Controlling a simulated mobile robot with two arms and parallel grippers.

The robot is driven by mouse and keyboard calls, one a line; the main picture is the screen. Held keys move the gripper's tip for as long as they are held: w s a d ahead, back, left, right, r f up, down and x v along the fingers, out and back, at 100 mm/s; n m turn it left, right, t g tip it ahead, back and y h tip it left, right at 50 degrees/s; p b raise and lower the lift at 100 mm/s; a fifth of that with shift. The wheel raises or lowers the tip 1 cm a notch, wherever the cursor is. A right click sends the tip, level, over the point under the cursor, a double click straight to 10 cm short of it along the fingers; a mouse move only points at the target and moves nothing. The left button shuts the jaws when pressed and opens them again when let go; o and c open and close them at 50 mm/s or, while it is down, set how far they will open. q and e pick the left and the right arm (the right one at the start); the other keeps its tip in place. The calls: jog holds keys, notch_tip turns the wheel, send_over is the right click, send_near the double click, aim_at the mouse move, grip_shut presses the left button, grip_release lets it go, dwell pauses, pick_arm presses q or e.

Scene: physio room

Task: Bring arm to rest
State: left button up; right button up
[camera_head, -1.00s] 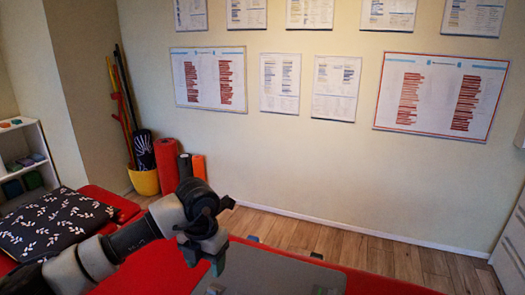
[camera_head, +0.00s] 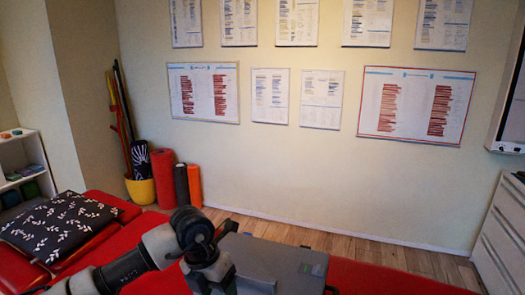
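My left arm comes in from the lower left. Its dark wrist joint is above the red couch (camera_head: 355,277), in front of a flat grey case (camera_head: 285,262). My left gripper (camera_head: 222,286) points down at the bottom edge of the picture, at the case's left side. Its fingertips are cut off or hidden, so I cannot tell whether it is open, or whether it touches the case. My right gripper does not show.
A black leaf-patterned cushion (camera_head: 60,228) lies on red padding at the left. Rolled mats (camera_head: 163,177) and a yellow pot (camera_head: 141,190) stand by the wall. A white drawer unit (camera_head: 500,235) is at the right. Wooden floor (camera_head: 400,257) is clear along the wall.

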pick_arm(q)
jog(key=s+d+r+n+h, duration=0.1)
jog(key=s+d+r+h, duration=0.3)
jog(key=d+h, duration=0.35)
jog(key=s+d+r+n+h, duration=0.2)
jog(key=s+d+r+h, duration=0.2)
jog(key=d+h, duration=0.4)
jog(key=w+a+n+t+y, duration=0.2)
jog(key=a+n+t+y, duration=0.4)
jog(key=n+t, duration=0.5)
jog(key=w+a+n+t+y, duration=0.2)
jog(key=a+n+t+y, duration=0.2)
jog(key=a+n+t, duration=0.75)
notch_tip(320, 180, down, 8)
jog(key=s+a+n+g+y, duration=0.25)
jog(key=n+g+y, duration=0.3)
jog(key=n, duration=0.35)
jog(key=s+a+f+n+g+y, duration=0.1)
jog(key=s+a+f+n+g, duration=0.15)
jog(key=s+f+g, duration=0.7)
jog(key=s+a+f+n+g+y, duration=0.15)
jog(key=s+a+f+g, duration=0.35)
jog(key=s, duration=0.7)
notch_tip(320, 180, down, 25)
jog(key=d, duration=0.1)
jog(key=s+a+f+g, duration=0.1)
jog(key=s+a+f, duration=0.2)
jog(key=s+f, duration=1.3)
notch_tip(320, 180, down, 2)
jog(key=shift+s, duration=0.4)
